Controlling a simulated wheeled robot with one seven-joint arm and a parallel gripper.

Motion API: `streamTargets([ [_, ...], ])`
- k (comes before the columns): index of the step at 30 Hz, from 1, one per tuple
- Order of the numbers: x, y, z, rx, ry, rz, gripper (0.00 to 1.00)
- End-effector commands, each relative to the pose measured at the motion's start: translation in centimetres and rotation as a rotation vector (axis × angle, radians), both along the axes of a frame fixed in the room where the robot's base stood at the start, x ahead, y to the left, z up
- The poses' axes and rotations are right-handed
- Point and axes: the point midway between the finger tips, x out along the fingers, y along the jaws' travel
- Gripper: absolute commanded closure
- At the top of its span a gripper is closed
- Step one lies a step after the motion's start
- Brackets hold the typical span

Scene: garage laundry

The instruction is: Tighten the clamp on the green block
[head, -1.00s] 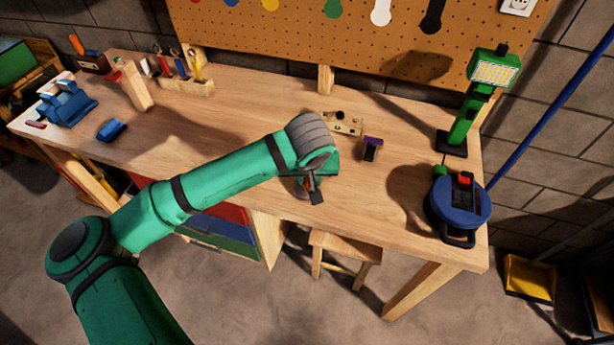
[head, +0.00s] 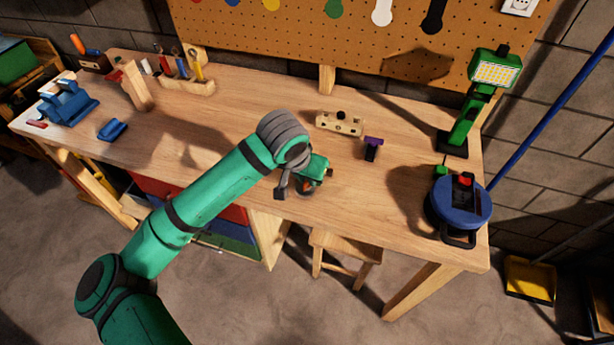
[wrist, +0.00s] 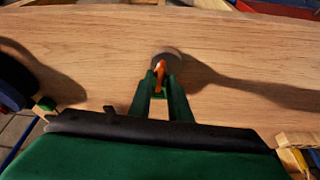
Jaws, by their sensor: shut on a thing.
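My gripper (wrist: 160,88) points down over the front middle of the workbench, its green fingers shut on a small orange part (wrist: 160,70). A round grey-brown piece (wrist: 168,56) shows just beyond the fingertips; I cannot tell whether it joins the orange part. In the head view the orange part (head: 304,187) shows low beside my wrist, and my fingers are mostly hidden. I cannot clearly make out a clamp or a green block at the grip. A small green piece (head: 441,171) sits beside the blue reel; I cannot tell whether it is the block.
The workbench (head: 240,110) is clear around the grip. A wooden block with holes (head: 340,123) and a purple-topped dark item (head: 372,148) stand behind and right. A blue reel (head: 460,203) and green lamp (head: 462,125) are at right. A stool (head: 345,250) stands below the front edge.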

Motion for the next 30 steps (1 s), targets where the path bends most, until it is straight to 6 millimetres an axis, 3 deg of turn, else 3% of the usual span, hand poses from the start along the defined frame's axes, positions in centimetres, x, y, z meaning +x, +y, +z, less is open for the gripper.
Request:
streamTargets([
  [19, 0.15, -0.04, 0.13, -0.002, -0.006, -0.07, 1.0],
  [20, 0.15, -0.04, 0.13, -0.002, -0.006, -0.069, 0.81],
  [21, 0.14, -0.03, 0.12, -0.002, -0.006, -0.069, 0.74],
  [30, 0.06, 0.01, 0.14, -0.001, -0.003, -0.069, 0.74],
])
